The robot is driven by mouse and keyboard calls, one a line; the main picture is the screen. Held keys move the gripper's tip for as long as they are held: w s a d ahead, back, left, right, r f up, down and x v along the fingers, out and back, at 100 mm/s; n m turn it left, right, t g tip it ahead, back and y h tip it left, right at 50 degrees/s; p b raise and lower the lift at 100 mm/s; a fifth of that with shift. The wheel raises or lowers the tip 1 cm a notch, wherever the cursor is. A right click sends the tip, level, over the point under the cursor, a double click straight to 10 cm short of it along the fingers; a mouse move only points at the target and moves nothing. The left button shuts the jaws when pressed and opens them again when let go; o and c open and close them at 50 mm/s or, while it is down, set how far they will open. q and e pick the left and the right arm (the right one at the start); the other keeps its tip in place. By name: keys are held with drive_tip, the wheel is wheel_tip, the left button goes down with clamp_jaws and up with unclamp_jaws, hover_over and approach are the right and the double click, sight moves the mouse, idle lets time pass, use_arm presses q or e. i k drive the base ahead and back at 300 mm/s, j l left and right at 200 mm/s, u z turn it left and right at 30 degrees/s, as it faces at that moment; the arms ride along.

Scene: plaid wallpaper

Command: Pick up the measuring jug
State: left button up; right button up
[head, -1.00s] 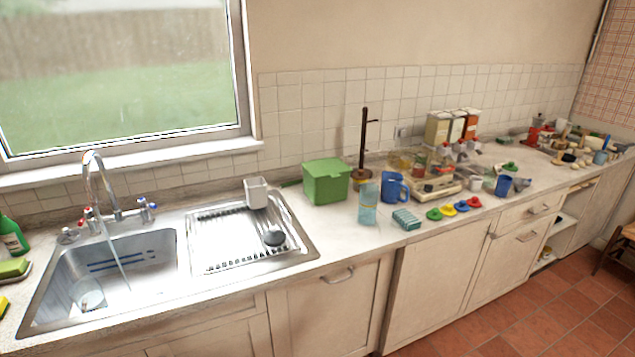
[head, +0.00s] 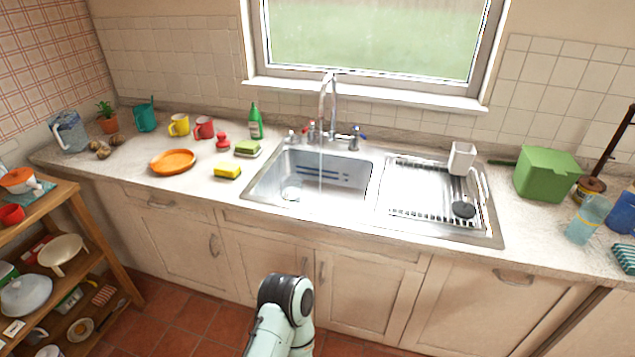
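I cannot tell for sure which thing is the measuring jug. A grey-blue jug (head: 70,131) with a pale handle stands upright at the far left end of the counter. A clear bluish container (head: 588,220) stands at the right, beside a blue jug (head: 622,212) cut by the right edge. Neither of my grippers is in view. Only a pale arm link of mine with a dark joint shows at the bottom middle, below the counter front.
The sink (head: 257,190) has its tap running. A green box (head: 547,173), a white holder (head: 461,158), an orange plate (head: 173,161), a yellow sponge (head: 228,171) and mugs stand along the counter. A loaded wooden shelf (head: 88,222) stands at the left. The floor before the cupboards looks clear.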

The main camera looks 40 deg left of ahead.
sight(290, 185)
drive_tip(key=u, duration=1.6)
